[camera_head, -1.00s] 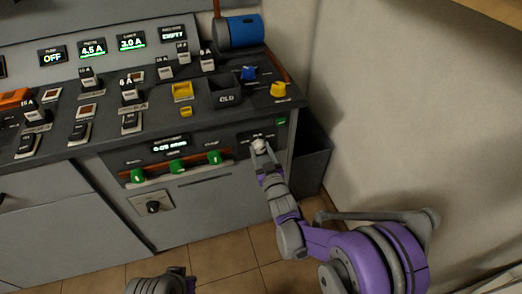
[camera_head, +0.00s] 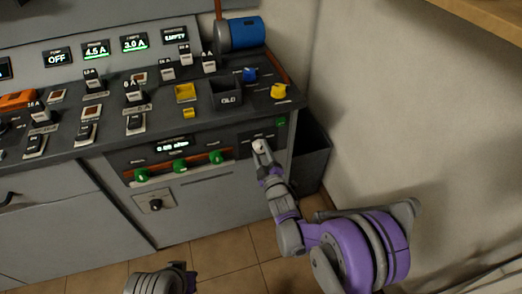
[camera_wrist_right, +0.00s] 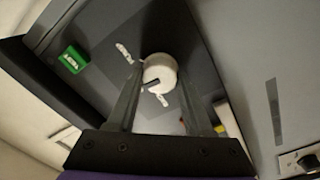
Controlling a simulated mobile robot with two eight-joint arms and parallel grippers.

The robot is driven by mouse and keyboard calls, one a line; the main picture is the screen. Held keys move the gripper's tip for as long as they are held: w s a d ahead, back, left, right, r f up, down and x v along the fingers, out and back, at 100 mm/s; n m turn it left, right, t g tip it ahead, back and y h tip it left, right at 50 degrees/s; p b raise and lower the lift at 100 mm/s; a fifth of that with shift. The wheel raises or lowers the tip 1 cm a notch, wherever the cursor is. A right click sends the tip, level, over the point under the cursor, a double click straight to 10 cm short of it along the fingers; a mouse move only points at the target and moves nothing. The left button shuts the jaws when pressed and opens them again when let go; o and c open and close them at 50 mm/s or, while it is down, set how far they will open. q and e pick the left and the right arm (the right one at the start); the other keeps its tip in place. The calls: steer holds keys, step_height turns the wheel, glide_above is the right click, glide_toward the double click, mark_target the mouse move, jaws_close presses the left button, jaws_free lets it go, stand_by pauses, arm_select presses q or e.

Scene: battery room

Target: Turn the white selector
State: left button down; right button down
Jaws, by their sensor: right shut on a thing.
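The white selector (camera_head: 259,146) is a round knob on the dark front panel below the right end of the console. In the right wrist view the white selector (camera_wrist_right: 160,73) sits between my fingers, with a dark pointer mark on its face and white lettering on the panel around it. My right gripper (camera_head: 261,151) is shut on it; its fingers (camera_wrist_right: 158,85) lie on both sides of the knob. In the head view the fingers partly cover the knob. My left arm shows only as a small part at the bottom edge, and its gripper is not in view.
A black selector (camera_head: 155,204) sits lower. A green button (camera_wrist_right: 73,60) is near the white selector. A dark bin (camera_head: 312,155) stands at right beside the wall.

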steer(key=shift+n, duration=0.5)
steer(key=shift+c, duration=1.5)
jaws_free()
steer(key=v, duration=1.1)
steer(key=shift+p, duration=0.3)
